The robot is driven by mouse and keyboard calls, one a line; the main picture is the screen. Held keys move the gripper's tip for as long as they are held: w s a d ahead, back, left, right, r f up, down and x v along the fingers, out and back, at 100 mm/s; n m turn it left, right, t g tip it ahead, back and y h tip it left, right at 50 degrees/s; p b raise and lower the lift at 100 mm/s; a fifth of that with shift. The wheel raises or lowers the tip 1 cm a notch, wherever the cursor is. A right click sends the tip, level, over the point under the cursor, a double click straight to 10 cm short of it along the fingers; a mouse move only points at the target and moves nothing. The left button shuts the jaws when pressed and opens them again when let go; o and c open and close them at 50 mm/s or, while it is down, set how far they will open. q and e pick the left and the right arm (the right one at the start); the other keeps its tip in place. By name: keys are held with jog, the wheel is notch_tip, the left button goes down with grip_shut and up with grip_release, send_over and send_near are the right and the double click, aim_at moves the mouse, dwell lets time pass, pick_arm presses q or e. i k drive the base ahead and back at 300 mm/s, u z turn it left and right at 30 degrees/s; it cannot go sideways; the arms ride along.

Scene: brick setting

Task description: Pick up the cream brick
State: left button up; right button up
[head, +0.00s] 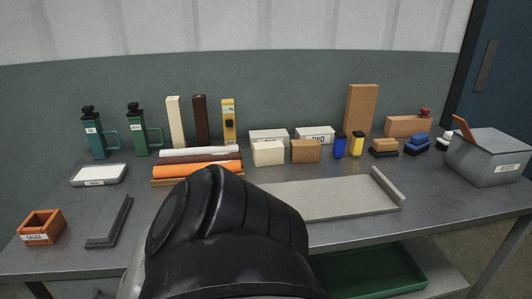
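A cream brick (268,153) sits near the middle of the grey table, in front of a pale labelled box (268,134). A tan-brown brick (306,151) sits just to its right. A tall cream post (175,122) stands upright farther left at the back. A large black rounded part of my own arm fills the lower middle of the view and hides part of the table. Neither of my grippers shows in the head view.
A grey tray (335,199) lies in front of the bricks. Orange and white rolls (197,170) lie to the left. A second labelled box (315,134), blue and yellow bottles (340,145) and a grey bin (490,160) stand right.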

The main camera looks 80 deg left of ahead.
aim_at(265, 154)
jog(key=u, duration=1.6)
